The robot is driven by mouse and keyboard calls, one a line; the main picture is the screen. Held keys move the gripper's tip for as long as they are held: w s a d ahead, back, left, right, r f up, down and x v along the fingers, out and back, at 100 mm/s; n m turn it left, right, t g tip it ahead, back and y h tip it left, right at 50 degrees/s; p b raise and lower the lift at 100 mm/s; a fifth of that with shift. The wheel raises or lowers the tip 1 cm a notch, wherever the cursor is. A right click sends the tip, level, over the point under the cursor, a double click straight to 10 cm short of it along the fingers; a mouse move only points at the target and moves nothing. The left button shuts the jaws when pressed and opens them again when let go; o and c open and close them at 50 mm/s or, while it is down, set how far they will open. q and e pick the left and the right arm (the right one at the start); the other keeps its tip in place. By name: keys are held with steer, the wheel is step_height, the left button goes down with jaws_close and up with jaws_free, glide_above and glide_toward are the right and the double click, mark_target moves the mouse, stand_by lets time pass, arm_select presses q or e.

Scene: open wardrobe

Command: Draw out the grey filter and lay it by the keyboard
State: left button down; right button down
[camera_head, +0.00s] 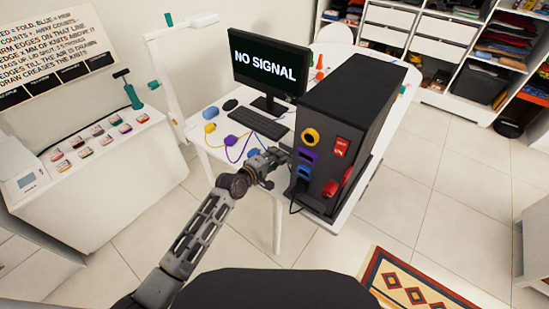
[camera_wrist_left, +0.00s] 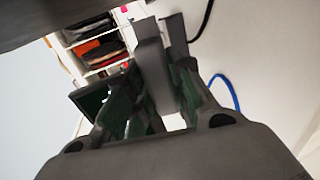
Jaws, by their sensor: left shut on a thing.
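My left gripper (camera_head: 270,163) is at the left side of the dark computer case (camera_head: 353,90), just in front of the keyboard (camera_head: 258,123). In the left wrist view, the fingers of my left gripper (camera_wrist_left: 158,95) are closed on a flat grey piece, which looks like the grey filter (camera_wrist_left: 152,62). The filter stands out beyond the fingertips. In the head view the filter is too small and covered to make out clearly, and I cannot tell whether it still touches the case. My right gripper is not in view.
The case front has a yellow ring (camera_head: 311,136), purple and blue parts, a red switch (camera_head: 341,147) and a red handle. A monitor (camera_head: 270,70), a mouse (camera_head: 230,104) and coloured cables (camera_head: 232,148) share the white table. Table space left of the keyboard is partly clear.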

mark_target(274, 174)
arm_select(q)
steer(key=shift+f, duration=1)
step_height(274, 174, down, 3)
steer(key=b, duration=0.3)
steer(key=shift+f, duration=0.1)
steer(key=shift+f+b, duration=0.5)
steer(key=shift+b, duration=0.1)
steer(key=c, duration=1.2)
jaws_free()
steer(key=shift+o, duration=0.2)
steer(key=shift+f, duration=0.1)
